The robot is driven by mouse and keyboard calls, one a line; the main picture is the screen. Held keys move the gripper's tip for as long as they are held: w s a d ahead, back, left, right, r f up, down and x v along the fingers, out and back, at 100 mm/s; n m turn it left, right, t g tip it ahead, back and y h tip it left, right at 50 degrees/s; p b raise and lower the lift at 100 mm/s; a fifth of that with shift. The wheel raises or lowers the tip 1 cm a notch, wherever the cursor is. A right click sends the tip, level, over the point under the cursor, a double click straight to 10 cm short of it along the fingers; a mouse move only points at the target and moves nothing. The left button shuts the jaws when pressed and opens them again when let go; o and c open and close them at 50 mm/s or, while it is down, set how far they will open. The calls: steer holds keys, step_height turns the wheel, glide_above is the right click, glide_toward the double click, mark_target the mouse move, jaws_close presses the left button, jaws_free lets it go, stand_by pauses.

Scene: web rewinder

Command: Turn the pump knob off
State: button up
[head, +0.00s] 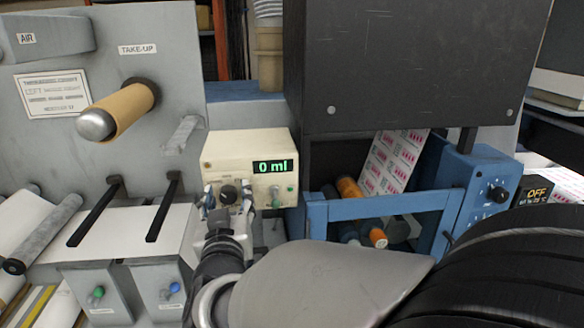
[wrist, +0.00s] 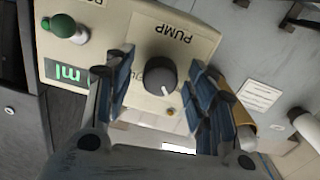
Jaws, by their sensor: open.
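The pump box (head: 222,150) is cream with a green display (head: 272,166) that reads "0 ml". Its dark round knob (head: 228,194) sits low on the front face. My gripper (wrist: 158,68) is open, with one blue-padded finger on each side of the knob and visible gaps between. In the head view my gripper (head: 228,198) is in front of the box's lower left. Whether the fingertips reach the knob's depth is unclear.
A green-tipped switch (head: 275,196) is on the box right of the knob; it also shows in the wrist view (wrist: 64,27). A blue frame (head: 385,207) with a dark cabinet (head: 415,70) stands right. A take-up roll (head: 125,108) sticks out at left.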

steer(key=shift+s, duration=0.1)
steer(key=shift+c, duration=0.3)
steer(key=c, duration=1)
steer(key=shift+m+b, duration=0.3)
steer(key=shift+b, duration=0.05)
steer(key=m+b, duration=0.4)
steer(key=shift+f, duration=0.15)
steer(key=shift+m+b, duration=1.75)
steer(key=shift+m, duration=0.25)
steer(key=shift+r, duration=0.2)
steer(key=o, duration=1.1)
steer(key=shift+c, duration=0.2)
